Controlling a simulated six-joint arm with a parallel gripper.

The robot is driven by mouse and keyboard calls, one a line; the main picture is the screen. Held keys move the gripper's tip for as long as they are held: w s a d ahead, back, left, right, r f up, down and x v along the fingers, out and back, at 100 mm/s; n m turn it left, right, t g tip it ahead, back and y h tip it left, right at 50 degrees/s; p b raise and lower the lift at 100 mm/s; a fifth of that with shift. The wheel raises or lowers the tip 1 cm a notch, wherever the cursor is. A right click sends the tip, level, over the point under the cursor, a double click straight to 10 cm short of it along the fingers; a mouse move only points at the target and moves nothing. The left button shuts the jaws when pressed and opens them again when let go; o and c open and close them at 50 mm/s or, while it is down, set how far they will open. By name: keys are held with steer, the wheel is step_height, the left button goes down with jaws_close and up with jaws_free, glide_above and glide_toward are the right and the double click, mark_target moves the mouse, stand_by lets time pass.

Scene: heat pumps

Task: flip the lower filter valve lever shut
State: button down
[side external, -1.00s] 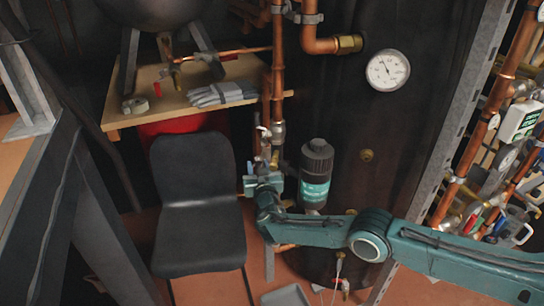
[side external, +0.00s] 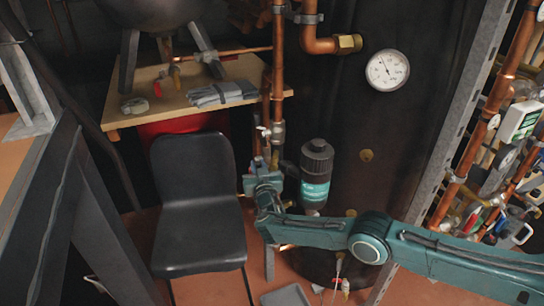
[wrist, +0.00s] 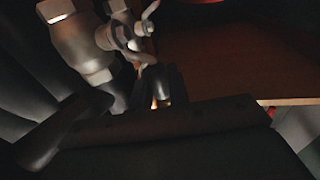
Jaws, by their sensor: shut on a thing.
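My gripper (side external: 258,164) is at the copper pipe run left of the filter, a black and teal cylinder (side external: 316,178). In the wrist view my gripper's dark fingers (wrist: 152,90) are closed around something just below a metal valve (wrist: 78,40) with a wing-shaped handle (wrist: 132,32). A thin bright coppery strip shows between the fingers. The lower filter valve lever appears to be what they hold, but it is mostly hidden by the fingers and shadow. A small pale valve handle (side external: 264,132) shows just above the gripper in the side view.
A vertical copper pipe (side external: 278,70) runs above the gripper. A dark tank (side external: 400,150) with a round gauge (side external: 387,70) stands behind.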

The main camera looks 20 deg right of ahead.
steer(key=shift+s+f+t, duration=0.1)
steer(key=shift+s+t, duration=0.05)
steer(key=shift+t, duration=0.15)
steer(key=shift+s+t, duration=0.2)
steer(key=shift+t, duration=0.1)
steer(key=c, duration=1.4)
jaws_free()
steer(key=shift+s, duration=0.2)
steer(key=shift+v, duration=6.75)
steer(key=shift+a+f, duration=0.1)
steer(key=shift+a, duration=0.05)
